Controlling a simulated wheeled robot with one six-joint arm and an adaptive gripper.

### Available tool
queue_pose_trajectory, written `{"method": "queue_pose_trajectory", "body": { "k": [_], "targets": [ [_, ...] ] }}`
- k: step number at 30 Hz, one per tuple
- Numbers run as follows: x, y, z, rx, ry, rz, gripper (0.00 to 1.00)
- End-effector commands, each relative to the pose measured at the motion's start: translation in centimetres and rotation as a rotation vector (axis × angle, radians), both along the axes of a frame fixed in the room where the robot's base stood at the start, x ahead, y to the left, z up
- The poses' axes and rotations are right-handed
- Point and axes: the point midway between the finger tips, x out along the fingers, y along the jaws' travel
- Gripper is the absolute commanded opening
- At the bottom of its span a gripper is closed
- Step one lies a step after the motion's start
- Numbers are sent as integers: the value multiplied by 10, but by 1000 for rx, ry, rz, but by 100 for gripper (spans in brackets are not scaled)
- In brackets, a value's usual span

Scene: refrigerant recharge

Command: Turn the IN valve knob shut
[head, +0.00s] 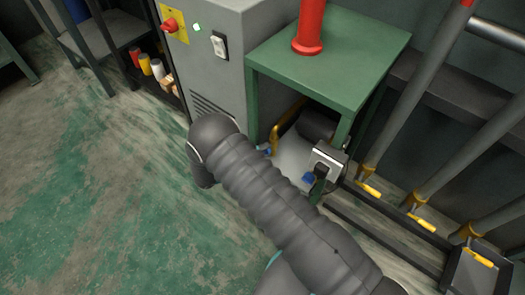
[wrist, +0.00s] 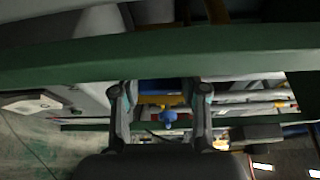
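A small blue valve knob (wrist: 168,117) shows in the wrist view between the two fingers of my gripper (wrist: 160,97). The fingers are apart, with a gap on both sides of the knob. I cannot tell how far beyond the fingertips it lies. In the head view, a blue part (head: 308,178) shows beside a grey box under the green table, and another small blue part (head: 264,149) shows at the edge of my arm. I cannot tell which is the IN knob; no label is readable. My gripper is hidden in the head view.
The green table (head: 362,54) carries a red cylinder (head: 311,27). A green bar (wrist: 160,58) crosses the wrist view close to the fingers. A grey cabinet (head: 215,75) stands left of the table. Grey pipes with yellow handles (head: 421,222) are at right. The floor at left is clear.

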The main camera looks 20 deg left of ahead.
Motion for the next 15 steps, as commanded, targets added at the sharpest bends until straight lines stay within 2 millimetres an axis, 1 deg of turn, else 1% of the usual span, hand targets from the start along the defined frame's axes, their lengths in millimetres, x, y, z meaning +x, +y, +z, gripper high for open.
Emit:
{"method": "queue_pose_trajectory", "body": {
  "k": [5, 9, 15],
  "targets": [
    [0, 0, -1, -4, 3, 0, 8],
    [0, 0, -4, -49, 22, 1, 8],
    [0, 0, 0, -66, 28, 0, 8]
  ]
}}
